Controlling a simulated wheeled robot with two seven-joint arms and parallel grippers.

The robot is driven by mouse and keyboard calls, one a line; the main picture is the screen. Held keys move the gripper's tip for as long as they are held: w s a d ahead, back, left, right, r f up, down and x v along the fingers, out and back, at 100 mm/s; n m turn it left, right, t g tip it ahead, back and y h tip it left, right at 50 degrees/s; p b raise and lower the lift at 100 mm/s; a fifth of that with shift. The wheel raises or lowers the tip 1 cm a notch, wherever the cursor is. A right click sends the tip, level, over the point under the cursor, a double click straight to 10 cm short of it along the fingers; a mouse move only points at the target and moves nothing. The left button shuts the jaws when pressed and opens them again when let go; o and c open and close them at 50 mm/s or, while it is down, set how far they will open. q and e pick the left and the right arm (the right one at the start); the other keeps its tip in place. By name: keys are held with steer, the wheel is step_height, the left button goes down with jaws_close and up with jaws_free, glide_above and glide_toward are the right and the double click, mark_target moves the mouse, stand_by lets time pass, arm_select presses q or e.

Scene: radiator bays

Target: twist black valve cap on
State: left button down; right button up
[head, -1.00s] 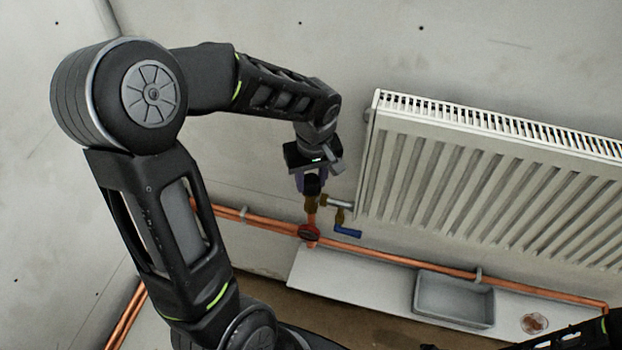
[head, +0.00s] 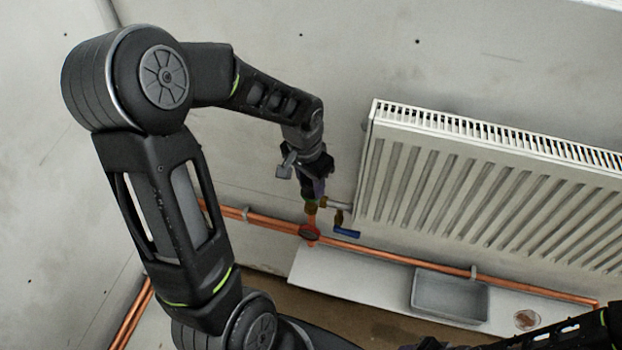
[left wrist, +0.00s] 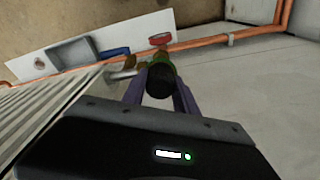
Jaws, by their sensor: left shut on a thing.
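The black valve cap (left wrist: 160,82) sits between the purple fingers of my left gripper (left wrist: 160,97) in the left wrist view. The gripper is shut on it, at the top of the brass valve (left wrist: 166,59) beside the radiator. In the head view my left gripper (head: 316,188) points down over the brass valve (head: 311,207), and its fingers mostly hide the cap. I cannot tell how far the cap is threaded on. Part of my right arm shows at the lower right of the head view; its gripper does not show.
The white radiator (head: 490,185) stands close to the right of the gripper. A blue lever (head: 346,233) and a red round handle (head: 309,232) sit just below, near the copper pipes (head: 400,256). A grey tray (head: 450,296) lies on the pale shelf (head: 340,275).

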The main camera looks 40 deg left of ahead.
mark_target(311, 182)
arm_select(q)
jaws_free()
stand_by(0.8)
steer(key=shift+r, duration=0.1)
stand_by(0.4)
steer(key=shift+r+p, duration=2.05)
steer(key=shift+r, duration=0.7)
steer(key=shift+r+p, duration=0.7)
steer(key=shift+r, duration=0.5)
